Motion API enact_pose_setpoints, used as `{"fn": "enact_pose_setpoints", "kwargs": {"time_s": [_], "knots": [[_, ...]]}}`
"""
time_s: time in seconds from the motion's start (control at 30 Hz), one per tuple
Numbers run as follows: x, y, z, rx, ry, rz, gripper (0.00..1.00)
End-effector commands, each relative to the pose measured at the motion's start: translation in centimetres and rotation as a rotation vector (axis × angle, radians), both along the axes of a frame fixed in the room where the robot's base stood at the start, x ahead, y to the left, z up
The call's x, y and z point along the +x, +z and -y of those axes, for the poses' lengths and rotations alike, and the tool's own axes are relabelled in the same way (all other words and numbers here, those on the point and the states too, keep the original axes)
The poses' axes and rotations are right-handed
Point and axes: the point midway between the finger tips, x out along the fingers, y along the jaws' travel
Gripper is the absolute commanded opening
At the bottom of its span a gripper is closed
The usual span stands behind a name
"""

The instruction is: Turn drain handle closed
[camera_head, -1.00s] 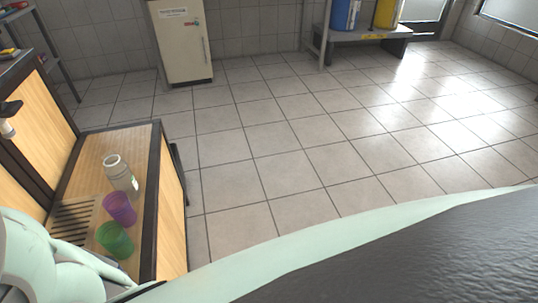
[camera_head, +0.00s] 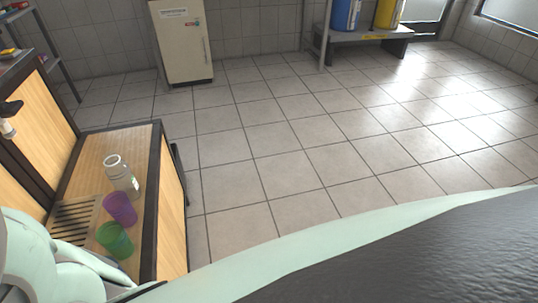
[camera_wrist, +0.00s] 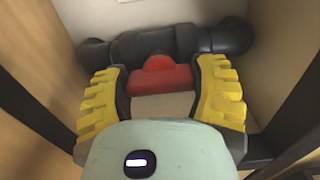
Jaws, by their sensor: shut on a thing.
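In the wrist view, the red drain handle (camera_wrist: 160,77) sits on a black pipe (camera_wrist: 170,42) that runs across the back of a box-like space. My gripper (camera_wrist: 162,80) has yellow ridged fingers, one on each side of the handle, with their tips at its two ends. The gripper is shut on the handle. The handle's wide bar lies across the picture, roughly in line with the pipe. In the head view the handle and my fingers are hidden; only part of my pale arm shows at the lower left.
Dark frame posts (camera_wrist: 30,110) stand close beside my gripper. The tiled floor (camera_head: 300,150) is clear. A white cabinet (camera_head: 182,45) stands behind.

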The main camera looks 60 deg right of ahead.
Motion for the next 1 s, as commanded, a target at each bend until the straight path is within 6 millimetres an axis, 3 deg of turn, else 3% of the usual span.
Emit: {"fn": "enact_pose_setpoints", "kwargs": {"time_s": [0.47, 1.0], "knots": [[0.09, -0.32, 0.08, 0.077, -0.002, -0.084, 0.27], [0.14, -0.39, 0.08, 0.384, -0.001, -0.440, 0.27]]}}
